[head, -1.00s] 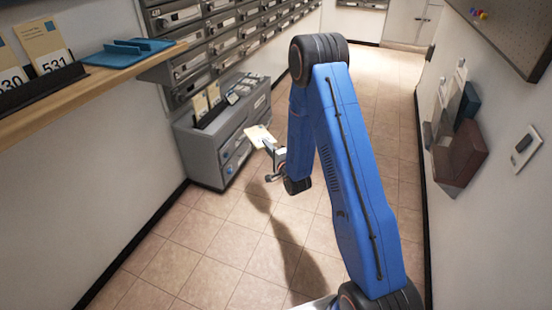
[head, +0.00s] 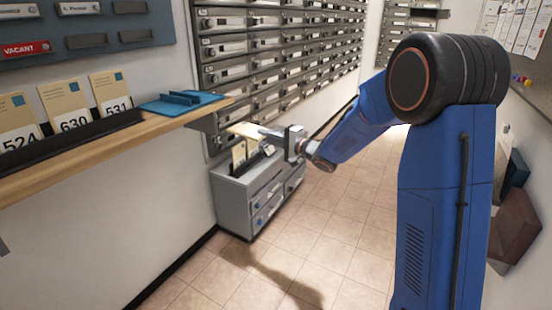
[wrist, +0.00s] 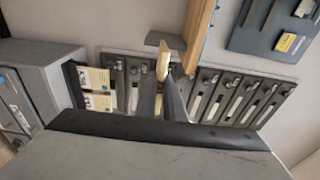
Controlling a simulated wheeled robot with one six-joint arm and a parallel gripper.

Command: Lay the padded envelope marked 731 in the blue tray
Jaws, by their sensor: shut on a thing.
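My gripper (head: 268,132) is shut on a thin cream padded envelope (head: 245,130), holding it out roughly flat in the air above the grey cabinet. The envelope's number cannot be read. In the wrist view it shows nearly edge-on (wrist: 163,62) between my fingers (wrist: 162,92). The blue tray (head: 182,103) lies at the right end of the wooden shelf, with a raised blue divider. The held envelope is right of the tray and apart from it.
The wooden shelf (head: 110,150) also bears a black rack (head: 70,140) with envelopes 524, 630 and 531. A low grey cabinet (head: 236,200) with envelopes on top stands below my gripper. Mailboxes (head: 285,50) line the wall. The tiled floor is clear.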

